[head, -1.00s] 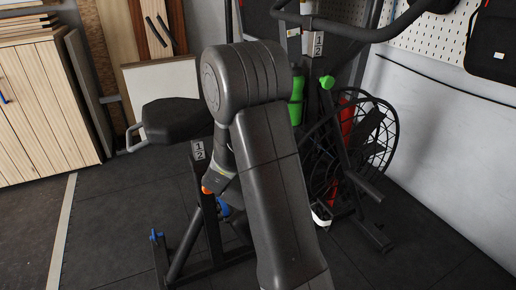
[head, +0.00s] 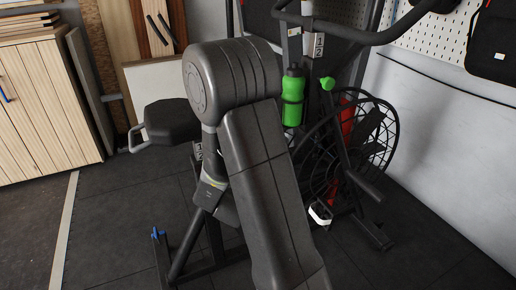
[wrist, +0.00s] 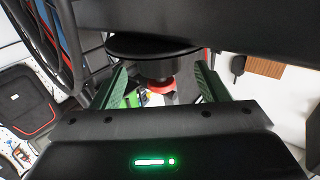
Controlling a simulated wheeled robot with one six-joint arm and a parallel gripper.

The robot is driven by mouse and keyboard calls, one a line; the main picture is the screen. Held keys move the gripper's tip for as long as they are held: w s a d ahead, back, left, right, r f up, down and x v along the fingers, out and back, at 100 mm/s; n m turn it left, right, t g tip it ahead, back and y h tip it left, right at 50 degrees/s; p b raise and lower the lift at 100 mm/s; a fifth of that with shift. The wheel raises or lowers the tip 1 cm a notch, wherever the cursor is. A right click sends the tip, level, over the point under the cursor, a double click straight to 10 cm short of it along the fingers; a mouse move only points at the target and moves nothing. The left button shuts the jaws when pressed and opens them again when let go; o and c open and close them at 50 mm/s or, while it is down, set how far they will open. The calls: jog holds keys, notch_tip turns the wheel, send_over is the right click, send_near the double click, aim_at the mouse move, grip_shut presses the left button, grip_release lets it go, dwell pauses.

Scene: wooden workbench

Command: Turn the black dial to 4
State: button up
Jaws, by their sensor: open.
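In the wrist view, my gripper (wrist: 163,82) is open, with a green-lined finger on each side. A black round knob with a wide disc (wrist: 154,47), which looks like the dial, hangs below a thick black beam (wrist: 200,18) between and beyond the fingers. A red ring shows at its lower end. I cannot tell whether a finger touches it. No numbers or pointer on it can be read. In the head view, my arm covers much of the exercise bike (head: 180,262), and the dial and my fingertips cannot be made out.
The bike's black seat (head: 172,122) stands left of my arm. A green bottle (head: 292,100), a caged fan wheel (head: 378,140) and a black handlebar (head: 365,36) are to the right. A wooden cabinet (head: 45,110) stands at the left. The dark floor (head: 105,225) at the front left is clear.

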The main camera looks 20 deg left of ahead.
jog(key=s+d+p, duration=0.1)
jog(key=s, duration=0.7)
jog(key=shift+d, duration=0.25)
jog(key=shift+w, duration=0.1)
